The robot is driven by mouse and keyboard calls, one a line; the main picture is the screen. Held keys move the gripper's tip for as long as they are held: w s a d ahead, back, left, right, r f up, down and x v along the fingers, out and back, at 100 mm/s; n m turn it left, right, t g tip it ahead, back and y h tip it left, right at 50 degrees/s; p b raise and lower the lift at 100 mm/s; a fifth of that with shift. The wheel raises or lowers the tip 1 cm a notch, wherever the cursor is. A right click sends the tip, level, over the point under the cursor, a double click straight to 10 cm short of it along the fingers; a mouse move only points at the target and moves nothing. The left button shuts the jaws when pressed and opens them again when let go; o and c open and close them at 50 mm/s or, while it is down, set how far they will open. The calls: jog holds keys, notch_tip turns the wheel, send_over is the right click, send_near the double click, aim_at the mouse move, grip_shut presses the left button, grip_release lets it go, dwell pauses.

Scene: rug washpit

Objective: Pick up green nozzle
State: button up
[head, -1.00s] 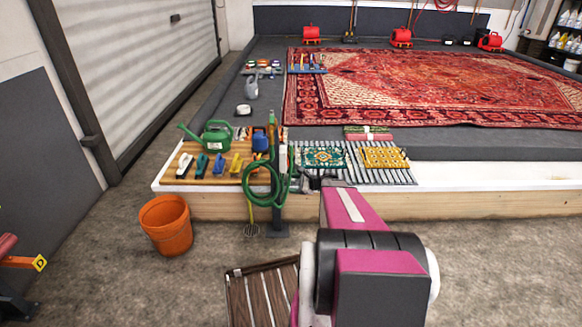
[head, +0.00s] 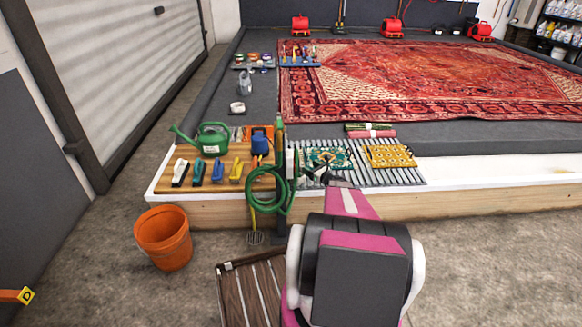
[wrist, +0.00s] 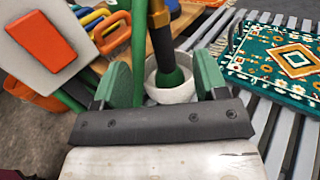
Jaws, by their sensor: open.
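The green nozzle shows in the wrist view as a green end (wrist: 172,76) below a dark barrel with a yellow ring. Its green end sits inside a round white cup. My gripper (wrist: 162,82) is open, with one green-padded finger on each side of the cup in the picture. I cannot tell how far the nozzle is from the fingertips, and I see no grip on it. In the head view my gripper (head: 312,172) is beside the hose post, and the nozzle is not clear there.
A coiled green hose (head: 268,190) hangs on the post. A wooden board (head: 210,182) with brushes and a green watering can (head: 208,139) is left of it. Small patterned rugs (head: 390,157) lie on slats to the right. An orange bucket (head: 163,238) stands on the floor.

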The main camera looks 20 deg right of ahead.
aim_at(298, 160)
jog(key=x, duration=1)
jog(key=shift+w+a+f, duration=0.1)
jog(key=shift+w+a, duration=0.15)
jog(key=c, duration=1)
